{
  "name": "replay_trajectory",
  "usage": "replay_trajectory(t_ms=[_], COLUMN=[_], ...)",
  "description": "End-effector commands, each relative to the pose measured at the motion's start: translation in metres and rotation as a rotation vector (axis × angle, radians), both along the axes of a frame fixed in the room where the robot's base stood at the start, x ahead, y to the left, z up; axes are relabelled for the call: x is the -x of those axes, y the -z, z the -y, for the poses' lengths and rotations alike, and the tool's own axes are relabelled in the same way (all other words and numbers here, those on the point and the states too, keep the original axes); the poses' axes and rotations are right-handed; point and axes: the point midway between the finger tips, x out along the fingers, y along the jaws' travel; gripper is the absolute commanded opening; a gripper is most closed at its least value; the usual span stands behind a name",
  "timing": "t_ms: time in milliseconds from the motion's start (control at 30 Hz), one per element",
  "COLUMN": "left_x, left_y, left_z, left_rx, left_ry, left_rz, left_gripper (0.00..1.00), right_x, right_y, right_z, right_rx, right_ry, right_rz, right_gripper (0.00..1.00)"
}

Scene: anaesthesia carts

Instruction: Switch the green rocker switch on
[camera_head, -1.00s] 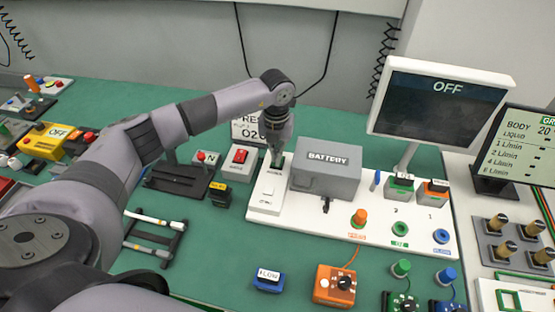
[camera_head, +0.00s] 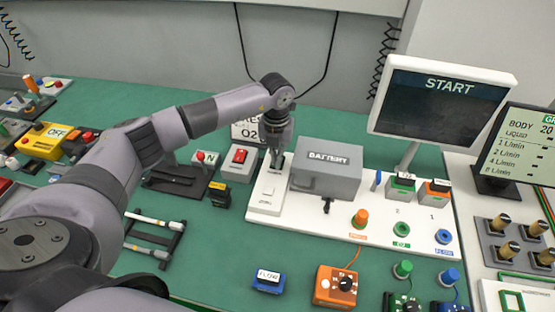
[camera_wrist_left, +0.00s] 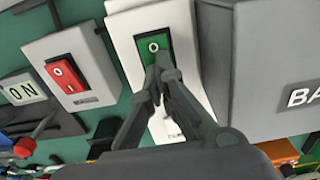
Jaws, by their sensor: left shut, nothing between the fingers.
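The green rocker switch (camera_wrist_left: 152,46) sits on a white housing (camera_wrist_left: 186,55) in the left wrist view, with a round mark on its upper half. My left gripper (camera_wrist_left: 160,78) is shut and empty, with its fingertips at the lower half of the switch, covering part of it. They look to be touching it, but exact contact is hard to tell. In the head view my left gripper (camera_head: 275,163) points down over the white housing (camera_head: 268,188) and hides the switch. The screen (camera_head: 440,105) reads START. My right gripper is not in view.
A grey battery box (camera_head: 326,174) stands close to the right of the gripper. A red rocker switch (camera_head: 240,155) on a grey box stands to the left. Coloured connectors and a blue FLOW block (camera_head: 268,279) lie nearer. The green mat in front is partly clear.

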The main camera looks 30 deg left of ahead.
Motion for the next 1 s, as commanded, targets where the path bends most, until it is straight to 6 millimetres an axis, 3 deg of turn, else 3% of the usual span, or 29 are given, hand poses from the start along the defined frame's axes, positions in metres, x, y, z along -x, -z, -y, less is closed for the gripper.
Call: replay_trajectory(t_ms=[333, 1000], left_x=[0.001, 0.0], left_y=[0.0, -0.056], left_z=[0.0, 0.0], left_rx=[-0.001, 0.0], left_ry=[0.0, 0.0], left_rz=[-0.004, -0.001], left_gripper=[0.0, 0.0], right_x=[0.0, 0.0], right_y=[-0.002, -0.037], right_z=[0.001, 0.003], right_rx=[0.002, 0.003], right_ry=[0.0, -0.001], right_rz=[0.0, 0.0], right_gripper=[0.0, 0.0])
